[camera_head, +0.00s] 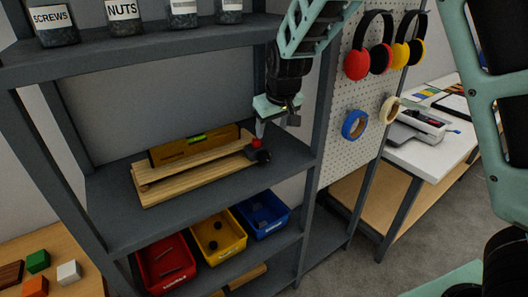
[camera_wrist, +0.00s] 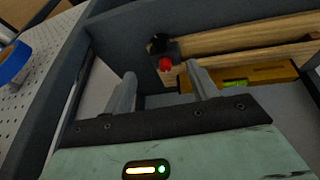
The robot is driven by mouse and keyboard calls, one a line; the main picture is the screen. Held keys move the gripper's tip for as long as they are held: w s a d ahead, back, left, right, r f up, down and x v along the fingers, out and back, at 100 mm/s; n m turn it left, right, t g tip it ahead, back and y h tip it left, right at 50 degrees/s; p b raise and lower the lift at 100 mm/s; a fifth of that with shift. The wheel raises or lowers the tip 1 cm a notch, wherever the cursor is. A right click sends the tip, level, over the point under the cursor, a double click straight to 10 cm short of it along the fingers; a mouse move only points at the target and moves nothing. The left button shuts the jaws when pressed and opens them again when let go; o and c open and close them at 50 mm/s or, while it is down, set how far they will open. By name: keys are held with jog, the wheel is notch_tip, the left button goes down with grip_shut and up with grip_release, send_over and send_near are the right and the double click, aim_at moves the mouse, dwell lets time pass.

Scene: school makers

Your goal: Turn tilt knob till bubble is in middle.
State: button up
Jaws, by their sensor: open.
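The tilt rig of pale wooden boards (camera_head: 180,182) lies on the middle shelf, and its boards also show in the wrist view (camera_wrist: 240,38). A yellow spirit level (camera_head: 172,152) with a green vial (camera_head: 196,139) rests along it; the level also shows in the wrist view (camera_wrist: 275,74). The bubble is too small to place. A red knob (camera_head: 256,143) with a black part (camera_head: 264,156) sits at the boards' right end. My gripper (camera_head: 261,128) is open and empty, just above the knob. In the wrist view the red knob (camera_wrist: 165,64) appears between the fingertips, apart from both.
Red (camera_head: 149,284), yellow (camera_head: 222,254) and blue (camera_head: 270,228) bins stand on the shelf below. The upper shelf holds labelled jars (camera_head: 122,14). A dark shelf post (camera_head: 318,130) and a pegboard (camera_head: 345,170) with headphones and tape rolls stand to the right.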

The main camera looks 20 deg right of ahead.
aim_at(265, 157)
jog(key=p+x, duration=0.2)
jog(key=x, duration=1.3)
jog(key=shift+p, duration=0.3)
jog(key=c, duration=1)
